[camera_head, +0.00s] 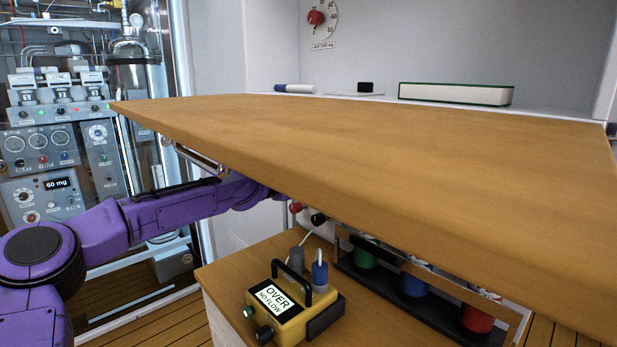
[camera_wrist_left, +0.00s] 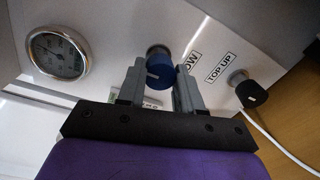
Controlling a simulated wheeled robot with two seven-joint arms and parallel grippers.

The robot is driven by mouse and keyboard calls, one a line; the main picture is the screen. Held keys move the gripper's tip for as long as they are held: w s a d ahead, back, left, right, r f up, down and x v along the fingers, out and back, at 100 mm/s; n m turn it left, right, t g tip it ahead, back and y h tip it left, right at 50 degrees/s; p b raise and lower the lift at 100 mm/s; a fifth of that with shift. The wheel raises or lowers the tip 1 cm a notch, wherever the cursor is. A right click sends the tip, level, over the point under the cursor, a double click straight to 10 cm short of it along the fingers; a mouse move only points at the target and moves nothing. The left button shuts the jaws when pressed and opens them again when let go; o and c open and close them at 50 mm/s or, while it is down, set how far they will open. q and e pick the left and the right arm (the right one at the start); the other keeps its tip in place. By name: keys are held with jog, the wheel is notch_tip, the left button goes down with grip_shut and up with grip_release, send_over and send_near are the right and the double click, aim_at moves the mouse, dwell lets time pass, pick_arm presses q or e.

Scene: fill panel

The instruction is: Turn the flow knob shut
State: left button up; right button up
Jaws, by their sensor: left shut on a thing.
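In the left wrist view, the blue flow knob (camera_wrist_left: 160,73) stands out from a pale panel, beside a label ending in "OW". It has a light pointer line. My left gripper (camera_wrist_left: 160,70) is shut on it, one grey finger on each side. In the head view my purple left arm reaches under the wooden board, which hides the gripper and the flow knob. My right gripper is not in view.
A black knob (camera_wrist_left: 251,94) labelled "TOP UP" is right of the gripper, with a white cable nearby. A round gauge (camera_wrist_left: 58,55) is at left. The wooden board (camera_head: 380,160) overhangs my arm. A yellow meter (camera_head: 278,305) below reads "OVER NO FLOW".

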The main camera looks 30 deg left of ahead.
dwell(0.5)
pick_arm(q)
jog(key=o, duration=1)
jog(key=p+v, duration=1)
jog(key=p, duration=0.2)
jog(key=shift+s+a, duration=0.2)
jog(key=shift+s, duration=0.1)
